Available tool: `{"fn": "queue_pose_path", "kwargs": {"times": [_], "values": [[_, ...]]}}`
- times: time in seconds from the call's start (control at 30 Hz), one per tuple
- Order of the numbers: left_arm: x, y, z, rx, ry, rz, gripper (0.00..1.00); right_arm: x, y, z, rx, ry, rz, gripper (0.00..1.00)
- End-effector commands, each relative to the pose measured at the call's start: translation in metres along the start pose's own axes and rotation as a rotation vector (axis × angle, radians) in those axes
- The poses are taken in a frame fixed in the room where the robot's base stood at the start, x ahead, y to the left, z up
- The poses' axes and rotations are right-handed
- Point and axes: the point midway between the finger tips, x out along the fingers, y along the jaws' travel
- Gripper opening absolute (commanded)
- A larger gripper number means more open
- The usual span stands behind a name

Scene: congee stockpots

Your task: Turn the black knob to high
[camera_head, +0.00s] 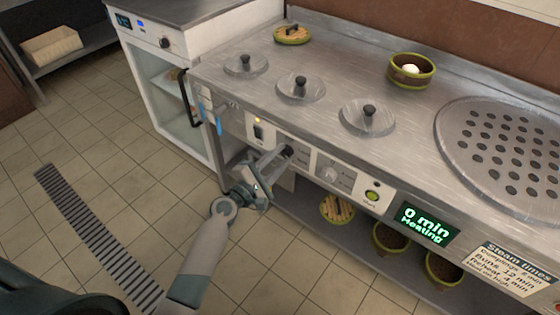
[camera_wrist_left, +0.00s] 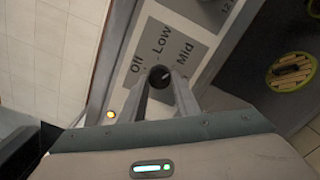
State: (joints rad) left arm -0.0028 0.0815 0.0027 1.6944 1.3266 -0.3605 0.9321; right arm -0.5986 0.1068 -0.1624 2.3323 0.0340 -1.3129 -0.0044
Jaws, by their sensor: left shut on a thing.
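The black knob (camera_wrist_left: 160,76) is on the grey dial panel (camera_wrist_left: 183,38) of the steamer counter. In the wrist view, Off, Low and Mid show around it; no High label shows, and the knob's exact setting is hard to tell. My left gripper (camera_wrist_left: 162,82) is shut on the knob, one finger on each side. In the head view, my left gripper (camera_head: 281,156) reaches the counter's front, and the knob (camera_head: 289,151) shows just at its fingertips. My right gripper is not in view.
Right of the knob, the front panel holds a white dial (camera_head: 331,173), a green button (camera_head: 372,195) and a display (camera_head: 425,223) reading "0 min Heating". Steamer baskets (camera_head: 390,238) stand on the shelf below. A white cabinet (camera_head: 170,65) is at left. The tiled floor in front is clear.

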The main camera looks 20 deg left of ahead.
Motion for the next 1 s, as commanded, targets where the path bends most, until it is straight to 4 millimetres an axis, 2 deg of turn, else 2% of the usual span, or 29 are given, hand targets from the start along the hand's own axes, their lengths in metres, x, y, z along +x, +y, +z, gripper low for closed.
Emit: {"fn": "queue_pose_path", "kwargs": {"times": [0.43,1.0], "values": [[0.000,0.000,0.000,0.428,-0.002,0.000,0.06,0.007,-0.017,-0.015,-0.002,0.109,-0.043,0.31],[0.000,0.002,0.002,0.942,-0.002,-0.001,0.06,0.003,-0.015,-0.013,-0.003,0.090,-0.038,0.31]]}}
